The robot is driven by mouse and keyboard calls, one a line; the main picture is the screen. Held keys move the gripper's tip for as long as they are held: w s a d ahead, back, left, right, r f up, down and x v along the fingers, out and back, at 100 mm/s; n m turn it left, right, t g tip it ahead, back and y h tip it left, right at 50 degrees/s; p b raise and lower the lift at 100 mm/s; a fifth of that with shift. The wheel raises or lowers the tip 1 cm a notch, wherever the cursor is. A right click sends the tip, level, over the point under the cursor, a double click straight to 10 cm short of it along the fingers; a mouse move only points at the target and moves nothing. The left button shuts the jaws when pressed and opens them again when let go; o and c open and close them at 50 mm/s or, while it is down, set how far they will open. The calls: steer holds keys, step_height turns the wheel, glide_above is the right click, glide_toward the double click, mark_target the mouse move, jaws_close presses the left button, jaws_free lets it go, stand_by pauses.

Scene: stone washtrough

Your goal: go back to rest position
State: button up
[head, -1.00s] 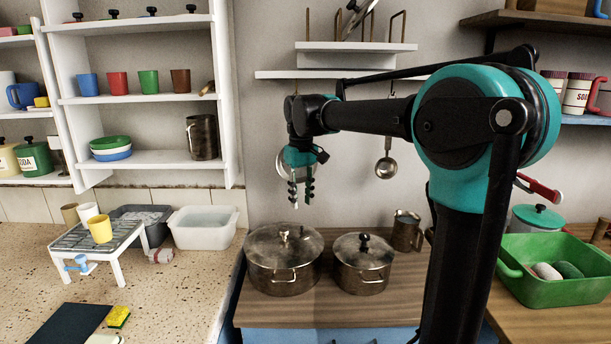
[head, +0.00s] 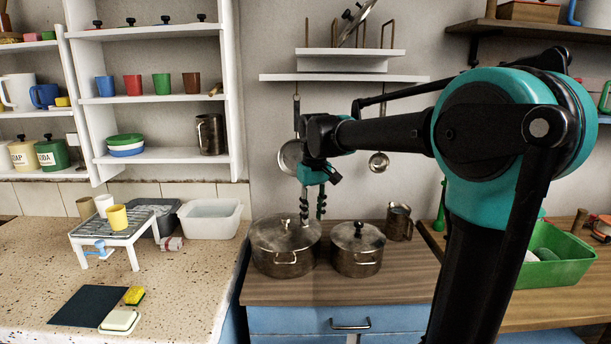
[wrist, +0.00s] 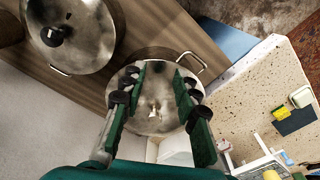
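My gripper (head: 312,204) hangs at the end of my arm, fingers pointing down, above the large lidded pot (head: 285,245) in the head view. In the wrist view my gripper (wrist: 158,78) has its two green fingers spread apart. Nothing is between them. The large pot's lid (wrist: 152,108) lies below the fingers, and I see a gap of air rather than any hold on it. In the head view the fingertips overlap the pot's back rim, so the exact height is hard to tell.
A smaller lidded pot (head: 357,249) stands to the right, with a metal jug (head: 399,222) behind it. A green basin (head: 556,262) is at the right. A white rack (head: 110,236) with cups stands on the left counter. Ladles hang behind my arm.

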steer(key=s+d+f+m+t, duration=0.1)
steer(key=s+d+f+m, duration=0.2)
steer(key=s+d+f, duration=0.5)
steer(key=s+d+f+m+t, duration=0.2)
steer(key=s+d+f, duration=0.7)
steer(key=f, duration=0.5)
steer(key=shift+s+m+t, duration=0.3)
steer(key=shift+s+m, duration=0.1)
steer(key=shift+s, duration=0.85)
